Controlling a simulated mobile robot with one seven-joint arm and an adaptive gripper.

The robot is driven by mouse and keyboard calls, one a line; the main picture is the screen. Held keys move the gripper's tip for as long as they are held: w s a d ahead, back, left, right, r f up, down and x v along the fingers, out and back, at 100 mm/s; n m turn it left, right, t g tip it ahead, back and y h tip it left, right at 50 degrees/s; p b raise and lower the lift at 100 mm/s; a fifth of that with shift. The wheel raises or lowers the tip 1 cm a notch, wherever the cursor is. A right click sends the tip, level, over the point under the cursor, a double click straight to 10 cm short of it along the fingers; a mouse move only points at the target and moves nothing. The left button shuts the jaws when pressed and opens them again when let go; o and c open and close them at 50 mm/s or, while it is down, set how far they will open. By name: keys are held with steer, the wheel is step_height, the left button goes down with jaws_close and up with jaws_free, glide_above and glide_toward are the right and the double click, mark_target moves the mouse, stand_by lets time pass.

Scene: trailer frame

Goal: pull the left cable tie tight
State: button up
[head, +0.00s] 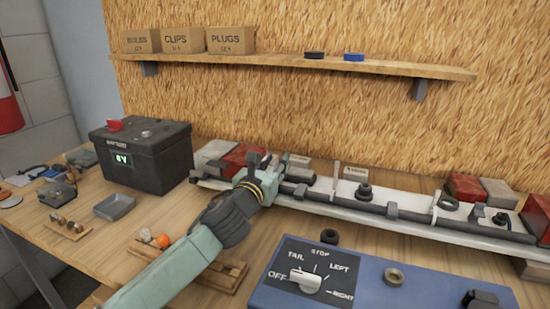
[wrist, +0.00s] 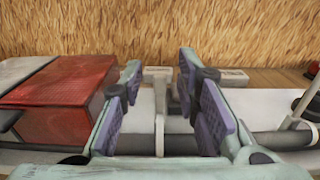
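My gripper (head: 268,168) reaches over the left part of the white trailer frame bar (head: 412,221), just right of a red lamp (head: 243,157). In the wrist view my gripper (wrist: 163,105) is open, with its two purple-padded fingers apart. A thin pale upright strip, seemingly the left cable tie (wrist: 160,132), stands between the fingers, with gaps on both sides. It crosses the dark cable (wrist: 143,143) running along the bar. The cable also shows in the head view (head: 330,201). My gripper hides this tie in the head view. Another pale strip (head: 336,175) stands farther right.
A black battery box (head: 145,155) stands left of the bar. A blue switch box (head: 370,285) is in front. Red lamps (head: 466,187) sit at the bar's right end. A shelf (head: 300,62) with cardboard boxes hangs above. Some bench (head: 150,215) left of my arm is clear.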

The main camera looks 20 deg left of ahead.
steer(key=shift+w, duration=0.15)
steer(key=shift+c, duration=0.4)
jaws_close()
stand_by(0.5)
